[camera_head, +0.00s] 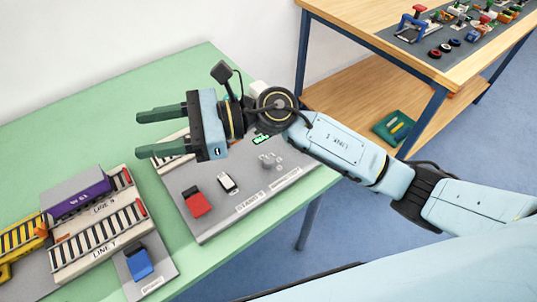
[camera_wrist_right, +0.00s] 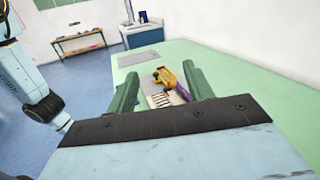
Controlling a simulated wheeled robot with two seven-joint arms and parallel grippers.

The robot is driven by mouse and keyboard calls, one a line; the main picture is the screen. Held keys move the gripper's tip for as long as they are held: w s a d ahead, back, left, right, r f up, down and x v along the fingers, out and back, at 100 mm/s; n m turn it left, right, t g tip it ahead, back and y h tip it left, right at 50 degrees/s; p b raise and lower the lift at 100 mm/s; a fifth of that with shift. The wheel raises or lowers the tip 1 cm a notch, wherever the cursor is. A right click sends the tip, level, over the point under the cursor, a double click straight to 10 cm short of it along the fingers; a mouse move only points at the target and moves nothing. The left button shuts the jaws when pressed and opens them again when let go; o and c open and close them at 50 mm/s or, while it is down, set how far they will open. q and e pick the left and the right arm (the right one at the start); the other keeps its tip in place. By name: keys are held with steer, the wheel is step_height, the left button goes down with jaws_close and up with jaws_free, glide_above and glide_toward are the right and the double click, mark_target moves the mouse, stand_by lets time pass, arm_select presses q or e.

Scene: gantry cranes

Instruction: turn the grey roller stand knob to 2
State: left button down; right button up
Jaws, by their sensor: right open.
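The grey knob (camera_head: 268,161) stands on the grey panel (camera_head: 205,233) on the green table, with small markings around it that I cannot read. A small lit green display (camera_head: 263,140) is just behind it. My right gripper (camera_head: 140,134) is open and empty, raised above the table, its green fingers pointing left in the head view. It is to the left of the knob and apart from it. The right wrist view shows both fingers (camera_wrist_right: 160,72) spread with nothing between them, and the knob is not visible there. My left gripper is in neither view.
A red switch (camera_head: 197,203) and a white-and-black switch (camera_head: 228,183) share the panel. A blue switch (camera_head: 138,262), track pieces and a purple block (camera_head: 80,196) lie left. The green table (camera_head: 60,135) is clear at the back. A wooden table (camera_head: 400,55) stands behind.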

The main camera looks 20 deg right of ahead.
step_height(320, 180, down, 7)
steer(key=d+n+g+h, duration=0.2)
steer(key=d+n+h, duration=0.1)
steer(key=n+h, duration=0.4)
steer(key=n+t+h, duration=0.1)
steer(key=n+h, duration=0.4)
steer(key=h, duration=0.6)
glide_toward(268, 159)
step_height(268, 159, down, 8)
steer(key=shift+s+a+f+b, duration=0.15)
steer(key=shift+f+b, duration=0.1)
steer(key=shift+b, duration=0.15)
steer(key=c, duration=1)
